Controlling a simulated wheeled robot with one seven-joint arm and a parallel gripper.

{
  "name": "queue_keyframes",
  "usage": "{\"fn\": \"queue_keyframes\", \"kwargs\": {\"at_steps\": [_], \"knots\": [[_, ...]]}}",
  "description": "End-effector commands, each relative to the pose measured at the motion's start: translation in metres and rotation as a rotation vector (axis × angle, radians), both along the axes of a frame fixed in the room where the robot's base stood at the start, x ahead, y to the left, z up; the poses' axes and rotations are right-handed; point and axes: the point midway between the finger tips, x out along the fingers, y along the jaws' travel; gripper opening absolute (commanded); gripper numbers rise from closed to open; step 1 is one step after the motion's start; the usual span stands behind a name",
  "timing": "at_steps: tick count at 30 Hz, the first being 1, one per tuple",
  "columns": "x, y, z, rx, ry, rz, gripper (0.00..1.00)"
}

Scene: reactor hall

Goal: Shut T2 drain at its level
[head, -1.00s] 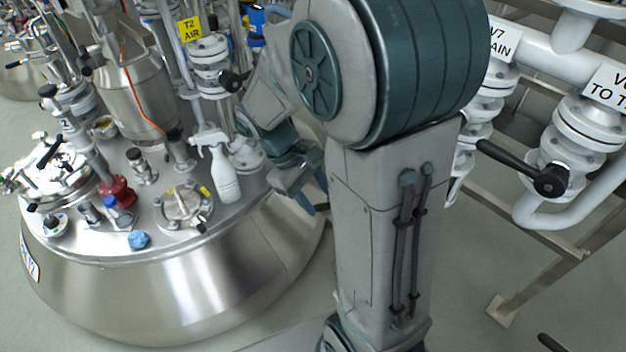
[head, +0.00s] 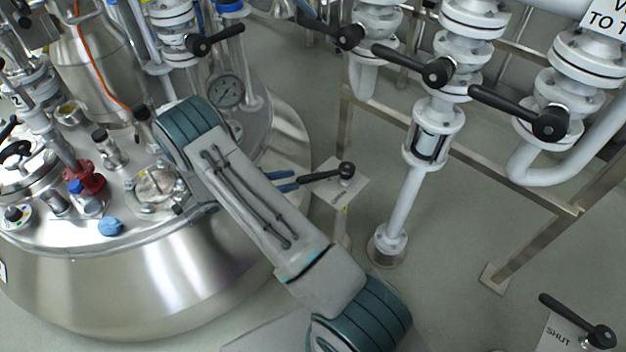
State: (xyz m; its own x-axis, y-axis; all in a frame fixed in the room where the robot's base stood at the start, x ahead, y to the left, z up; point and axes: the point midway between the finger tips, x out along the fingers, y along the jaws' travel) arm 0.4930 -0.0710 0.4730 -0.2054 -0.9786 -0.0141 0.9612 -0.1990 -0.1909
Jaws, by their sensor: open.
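A black lever handle (head: 322,176) sits on a small pale plate (head: 348,193) on a short post beside the steel vessel. It runs left from its round hub and is probably the drain lever, but I can read no label on it. My gripper (head: 285,181) is open, with blue fingers at the left end of this lever. I cannot tell whether the lever's end lies between the fingers or they touch it. My arm hides the gripper's body and part of the vessel (head: 150,285).
Several black-handled valves, including one at the right (head: 548,123), hang on white pipes above a steel frame (head: 520,235). Another lever (head: 575,318) stands at the lower right on a plate marked SHUT. A pressure gauge (head: 226,92) is behind my arm.

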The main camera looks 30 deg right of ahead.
Motion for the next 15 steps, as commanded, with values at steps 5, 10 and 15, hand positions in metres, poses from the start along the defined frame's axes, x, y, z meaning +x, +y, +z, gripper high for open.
{"fn": "queue_keyframes", "kwargs": {"at_steps": [5,10,15], "knots": [[0.001,-0.006,-0.013,-0.016,0.009,0.011,0.42],[-0.005,-0.030,-0.014,-0.014,0.008,0.008,0.42],[-0.009,-0.055,-0.014,-0.013,0.008,0.009,0.42]]}}
